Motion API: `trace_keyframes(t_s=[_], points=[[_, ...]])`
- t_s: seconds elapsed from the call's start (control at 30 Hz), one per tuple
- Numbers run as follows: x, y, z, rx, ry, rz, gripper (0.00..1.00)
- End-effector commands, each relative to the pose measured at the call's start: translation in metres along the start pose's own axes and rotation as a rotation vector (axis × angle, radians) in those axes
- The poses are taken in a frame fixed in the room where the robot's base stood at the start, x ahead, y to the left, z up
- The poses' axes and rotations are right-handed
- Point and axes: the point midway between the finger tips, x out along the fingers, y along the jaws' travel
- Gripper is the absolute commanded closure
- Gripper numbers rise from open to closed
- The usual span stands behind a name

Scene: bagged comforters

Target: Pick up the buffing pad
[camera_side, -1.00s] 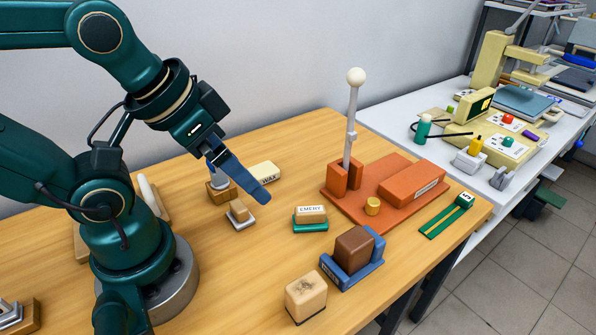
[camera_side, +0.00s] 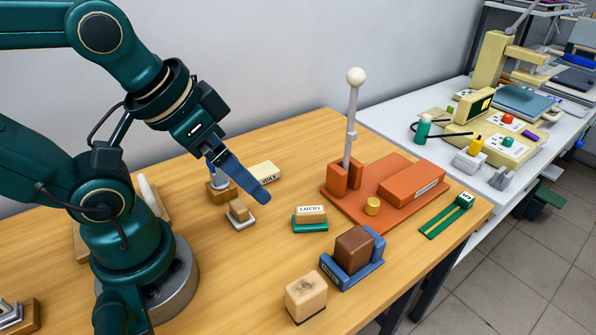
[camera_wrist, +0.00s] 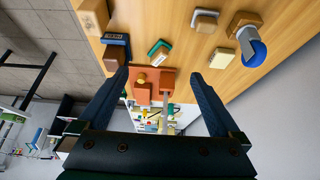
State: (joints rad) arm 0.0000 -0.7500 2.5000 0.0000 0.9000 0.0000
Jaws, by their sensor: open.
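A small wooden block on a pale flat pad (camera_side: 239,214) lies on the table; it carries no readable label but looks most like the buffing pad. It also shows at the top of the wrist view (camera_wrist: 204,22). My gripper (camera_side: 265,196) is above the table, to the right of this pad in the side view, and apart from it. In the wrist view the two blue fingers of my gripper (camera_wrist: 158,76) are spread wide with nothing held between them.
A WAX block (camera_side: 264,172), a green-based EMERY block (camera_side: 311,216), a brown block in a blue holder (camera_side: 353,248) and a tan block (camera_side: 306,296) surround it. An orange fixture with a tall post (camera_side: 349,130) stands right. A wooden base (camera_side: 222,194) is partly hidden behind my gripper.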

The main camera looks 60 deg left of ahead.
Motion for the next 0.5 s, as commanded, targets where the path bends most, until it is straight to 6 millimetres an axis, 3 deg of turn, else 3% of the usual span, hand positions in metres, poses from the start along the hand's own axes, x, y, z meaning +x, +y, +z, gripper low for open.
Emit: trace_keyframes(t_s=[0.3,0.5], points=[[0.0,0.0,-0.001,0.019,0.003,0.0,0.03],[0.009,-0.006,-0.014,0.135,-0.01,-0.016,0.03]])
